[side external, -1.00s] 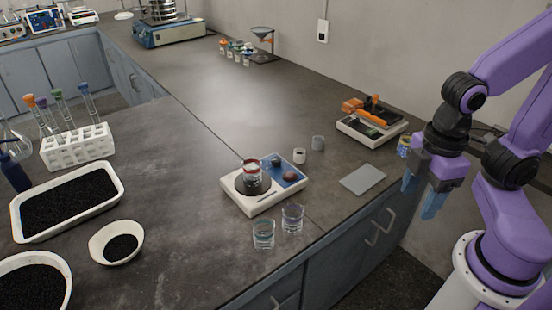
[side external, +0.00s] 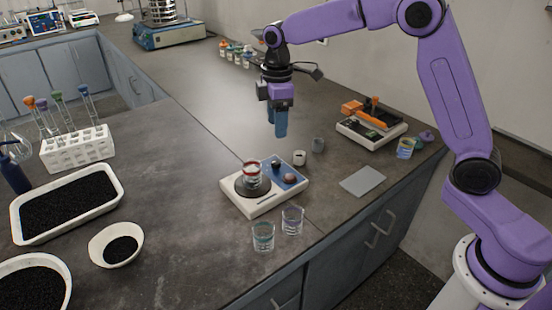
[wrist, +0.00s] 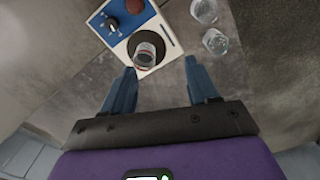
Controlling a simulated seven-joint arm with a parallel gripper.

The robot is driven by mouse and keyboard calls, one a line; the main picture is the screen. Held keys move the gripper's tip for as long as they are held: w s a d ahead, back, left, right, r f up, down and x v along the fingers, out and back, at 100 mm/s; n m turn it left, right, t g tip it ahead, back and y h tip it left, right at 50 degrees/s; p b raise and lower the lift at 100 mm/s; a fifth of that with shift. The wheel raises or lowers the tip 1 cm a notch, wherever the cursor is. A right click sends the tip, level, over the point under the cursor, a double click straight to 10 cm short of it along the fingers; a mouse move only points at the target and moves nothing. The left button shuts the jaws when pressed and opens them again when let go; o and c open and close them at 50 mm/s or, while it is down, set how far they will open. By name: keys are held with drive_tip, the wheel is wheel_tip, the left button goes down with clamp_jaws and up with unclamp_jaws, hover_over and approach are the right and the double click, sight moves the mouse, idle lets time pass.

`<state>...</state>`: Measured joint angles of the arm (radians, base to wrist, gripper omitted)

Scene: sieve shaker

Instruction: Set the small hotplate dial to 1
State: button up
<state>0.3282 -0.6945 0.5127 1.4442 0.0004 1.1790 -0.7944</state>
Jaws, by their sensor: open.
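The small hotplate (side external: 263,205) is a white slab with a blue panel and a round dark plate. It also shows at the top of the wrist view (wrist: 117,46). A black dial (side external: 276,161) and a reddish-brown knob (side external: 289,178) sit on the panel; in the wrist view the black dial (wrist: 111,24) is at upper left. A glass beaker with a red band (side external: 252,173) stands on the plate. My gripper (side external: 281,132) is open, empty and pointing down, above the bench and apart from the hotplate. The dial's setting is too small to read.
Two glass beakers (side external: 263,237) (side external: 292,219) stand in front of the hotplate. A device with orange parts (side external: 371,129) is at right. The bench behind is largely clear.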

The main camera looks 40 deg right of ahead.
hover_over(276, 162)
wheel_tip(276, 162, down, 3)
wheel_tip(276, 162, down, 18)
drive_tip(key=shift+d+r, duration=0.1)
drive_tip(key=shift+r, duration=0.15)
idle(0.3)
drive_tip(key=c, duration=1)
drive_tip(key=shift+c, duration=0.2)
